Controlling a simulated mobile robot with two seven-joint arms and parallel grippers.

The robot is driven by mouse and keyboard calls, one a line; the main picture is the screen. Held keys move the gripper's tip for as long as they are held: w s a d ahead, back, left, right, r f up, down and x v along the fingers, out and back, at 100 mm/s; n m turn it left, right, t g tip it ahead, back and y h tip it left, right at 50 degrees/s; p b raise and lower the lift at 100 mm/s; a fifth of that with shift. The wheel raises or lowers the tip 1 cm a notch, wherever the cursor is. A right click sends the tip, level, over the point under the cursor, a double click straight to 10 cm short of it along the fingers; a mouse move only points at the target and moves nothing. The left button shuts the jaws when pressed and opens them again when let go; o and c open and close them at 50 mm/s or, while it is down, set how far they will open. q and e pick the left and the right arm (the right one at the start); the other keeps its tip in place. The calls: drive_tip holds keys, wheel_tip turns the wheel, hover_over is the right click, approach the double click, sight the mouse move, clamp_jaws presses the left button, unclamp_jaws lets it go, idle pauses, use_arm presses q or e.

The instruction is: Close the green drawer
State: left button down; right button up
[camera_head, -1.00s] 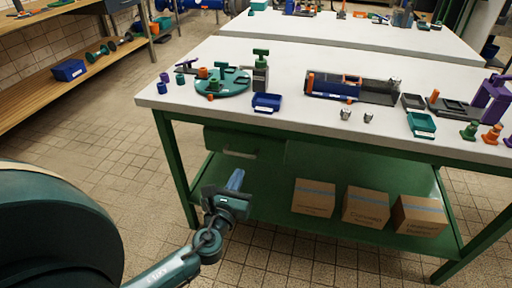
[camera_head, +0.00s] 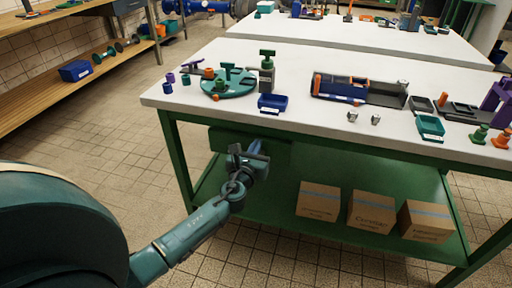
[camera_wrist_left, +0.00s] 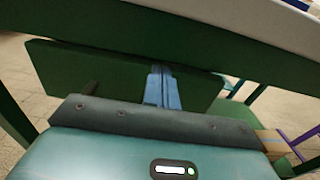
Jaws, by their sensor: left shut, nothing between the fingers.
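The green drawer (camera_head: 222,138) hangs under the left part of the white-topped workbench. In the left wrist view its green front panel (camera_wrist_left: 85,70) spans the view below the bench's green edge beam. A small dark piece, perhaps its handle, shows low on the panel. My left gripper (camera_head: 254,147) is shut and empty, with its blue fingers (camera_wrist_left: 163,85) pointing at the drawer front. The fingertips are at or very near the panel; contact cannot be told. How far the drawer stands out is hard to judge. My right gripper is not in view.
The workbench top (camera_head: 330,130) carries a round green fixture (camera_head: 228,84), a blue tray (camera_head: 272,104) and several small parts. Several cardboard boxes (camera_head: 320,200) stand on the green lower shelf (camera_head: 275,215). The tiled floor left of the bench is clear.

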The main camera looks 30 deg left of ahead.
use_arm(q)
drive_tip(key=shift+w+a+r, duration=0.15)
drive_tip(key=shift+w+a, duration=0.05)
drive_tip(key=shift+w, duration=0.35)
drive_tip(key=shift+w+a+r, duration=0.15)
drive_tip(key=shift+w+a, duration=0.05)
drive_tip(key=shift+w, duration=0.3)
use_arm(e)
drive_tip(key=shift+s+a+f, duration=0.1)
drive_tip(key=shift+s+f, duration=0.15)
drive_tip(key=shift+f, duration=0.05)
